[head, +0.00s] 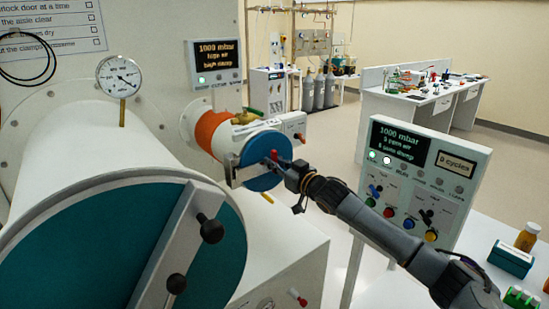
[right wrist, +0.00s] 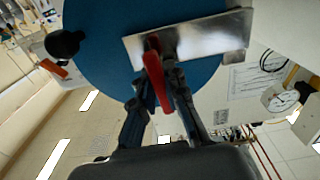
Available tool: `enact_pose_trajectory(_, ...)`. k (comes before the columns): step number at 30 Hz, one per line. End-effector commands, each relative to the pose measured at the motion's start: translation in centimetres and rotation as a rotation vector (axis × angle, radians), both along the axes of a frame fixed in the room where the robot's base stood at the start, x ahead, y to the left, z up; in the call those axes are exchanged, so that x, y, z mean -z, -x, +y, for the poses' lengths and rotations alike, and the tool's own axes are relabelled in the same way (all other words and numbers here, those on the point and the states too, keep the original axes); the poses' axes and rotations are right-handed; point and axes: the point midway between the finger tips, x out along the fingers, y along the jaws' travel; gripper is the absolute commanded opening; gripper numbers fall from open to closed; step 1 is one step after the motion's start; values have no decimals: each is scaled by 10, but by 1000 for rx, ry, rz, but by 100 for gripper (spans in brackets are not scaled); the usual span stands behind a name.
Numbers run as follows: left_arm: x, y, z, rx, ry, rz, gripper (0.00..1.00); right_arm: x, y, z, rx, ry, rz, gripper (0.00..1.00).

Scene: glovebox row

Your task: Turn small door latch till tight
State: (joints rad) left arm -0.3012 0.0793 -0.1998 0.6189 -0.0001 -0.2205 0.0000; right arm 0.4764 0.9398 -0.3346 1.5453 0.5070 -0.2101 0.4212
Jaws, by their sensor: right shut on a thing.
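The small door (head: 263,183) is a blue disc on the end of the small white cylinder with an orange band. A metal bar (right wrist: 205,38) lies across its face in the right wrist view. The small door latch (right wrist: 157,95) is a red lever at the bar; its red tip also shows in the head view (head: 274,155). My right gripper (head: 285,169) is at the front of the small door. In the right wrist view its fingers (right wrist: 160,80) are closed around the red lever, partly hiding it. My left gripper is out of view.
The large teal door (head: 90,258) with its bar and black knobs stands close at the left. A control panel (head: 420,185) rises right of my right arm. A gauge (head: 120,75) sits above the large cylinder. Bottles and boxes stand on a table at the lower right.

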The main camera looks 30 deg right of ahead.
Motion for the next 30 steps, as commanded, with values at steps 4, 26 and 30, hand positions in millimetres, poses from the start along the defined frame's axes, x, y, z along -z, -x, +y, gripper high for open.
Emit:
enact_pose_trajectory(4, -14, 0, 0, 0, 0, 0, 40, -2, 0, 0, 0, -142, 13, 0)
enact_pose_trajectory(26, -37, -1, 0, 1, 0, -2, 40, 1, 0, -3, 0, -745, 59, 0)
enact_pose_trajectory(30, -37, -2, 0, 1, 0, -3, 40, 1, 0, -3, -1, -807, 63, 0)
